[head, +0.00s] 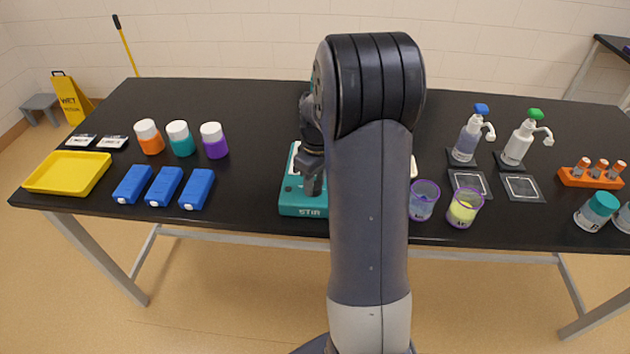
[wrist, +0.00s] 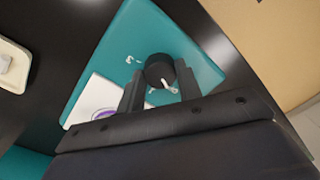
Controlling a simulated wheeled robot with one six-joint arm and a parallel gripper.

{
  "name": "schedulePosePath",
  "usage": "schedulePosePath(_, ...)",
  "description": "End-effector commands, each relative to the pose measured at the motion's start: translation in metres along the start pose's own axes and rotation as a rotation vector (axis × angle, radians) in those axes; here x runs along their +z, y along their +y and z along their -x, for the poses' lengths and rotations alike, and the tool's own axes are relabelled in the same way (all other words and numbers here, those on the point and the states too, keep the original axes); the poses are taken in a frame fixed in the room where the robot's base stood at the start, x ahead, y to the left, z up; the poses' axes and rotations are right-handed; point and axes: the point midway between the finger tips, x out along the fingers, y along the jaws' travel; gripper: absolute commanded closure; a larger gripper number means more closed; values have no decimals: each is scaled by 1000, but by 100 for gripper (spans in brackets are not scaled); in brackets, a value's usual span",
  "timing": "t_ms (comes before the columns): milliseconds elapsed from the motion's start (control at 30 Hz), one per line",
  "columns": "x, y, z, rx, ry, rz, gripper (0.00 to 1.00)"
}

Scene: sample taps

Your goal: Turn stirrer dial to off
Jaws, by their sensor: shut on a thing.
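The stirrer (head: 303,199) is a teal box marked STIR near the front edge of the black table, partly hidden by my arm in the head view. Its teal top (wrist: 190,52) fills the middle of the wrist view. The dial (wrist: 159,68) is a round black knob with a white pointer mark, on that top. My gripper (wrist: 160,86) is over the stirrer, with its two dark fingers on either side of the dial, shut on it. In the head view my gripper (head: 312,180) comes down on the stirrer's front part. A pale plate (wrist: 90,101) with a purple-rimmed thing on it lies beside the dial, partly hidden.
Blue boxes (head: 165,186) and capped bottles (head: 180,138) stand left of the stirrer, near a yellow tray (head: 68,172). Two cups (head: 463,208) stand close on the right, with pump bottles (head: 519,142) behind them. An orange rack (head: 591,178) is farther right.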

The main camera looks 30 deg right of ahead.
Motion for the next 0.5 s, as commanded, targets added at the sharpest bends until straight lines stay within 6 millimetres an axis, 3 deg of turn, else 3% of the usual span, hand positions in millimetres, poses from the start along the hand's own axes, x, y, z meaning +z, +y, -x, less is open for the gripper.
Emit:
schedulePosePath(133, -1, 0, 1, 2, 2, 1, 89)
schedulePosePath(167, -1, 0, 1, 2, 2, 1, 64)
schedulePosePath(400, 0, 0, 0, 1, 1, 0, 45)
schedulePosePath(500, 0, 0, 0, 1, 0, 0, 45)
